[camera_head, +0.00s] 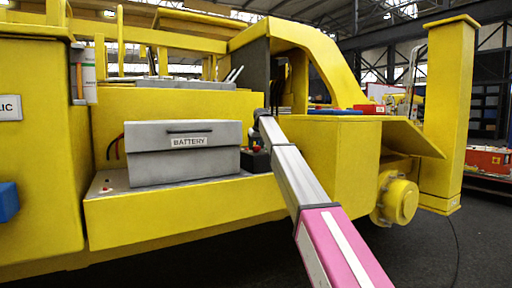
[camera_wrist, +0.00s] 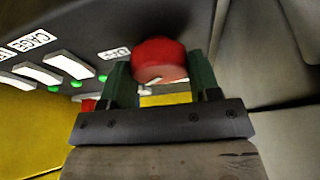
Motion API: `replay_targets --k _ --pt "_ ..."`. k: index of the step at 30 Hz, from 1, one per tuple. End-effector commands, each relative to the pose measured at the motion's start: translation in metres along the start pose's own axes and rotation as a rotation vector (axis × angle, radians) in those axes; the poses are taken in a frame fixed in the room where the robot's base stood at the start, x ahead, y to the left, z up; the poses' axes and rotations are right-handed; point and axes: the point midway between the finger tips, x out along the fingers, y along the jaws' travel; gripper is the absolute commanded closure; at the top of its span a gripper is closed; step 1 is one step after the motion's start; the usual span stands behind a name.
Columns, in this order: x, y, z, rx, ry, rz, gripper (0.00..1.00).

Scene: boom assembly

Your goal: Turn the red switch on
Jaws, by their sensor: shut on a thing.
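The red switch (camera_wrist: 160,58) is a round red knob on a dark grey panel (camera_wrist: 110,30) in the wrist view. My gripper (camera_wrist: 160,82) has its two dark green fingers on either side of the knob and is shut on it. The turn position of the switch cannot be told. In the head view my arm reaches up and left into the yellow machine (camera_head: 180,215), and its end (camera_head: 262,118) is small there. I cannot make out the fingers or the knob in that view.
White rocker switches (camera_wrist: 68,64) with green lights sit left of the knob. A smaller red part (camera_wrist: 88,104) shows beside the left finger. A grey battery box (camera_head: 183,165) stands left of my arm. A yellow post (camera_head: 447,110) rises at the right.

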Motion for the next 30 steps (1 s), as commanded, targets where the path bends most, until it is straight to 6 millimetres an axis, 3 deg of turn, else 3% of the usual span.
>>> replay_targets --k 18,30 --pt "0.0003 0.0028 -0.0014 -0.53 -0.001 -0.221 0.67" --pt "0.0007 0.0029 -0.0016 -0.762 -0.001 -0.316 0.67"
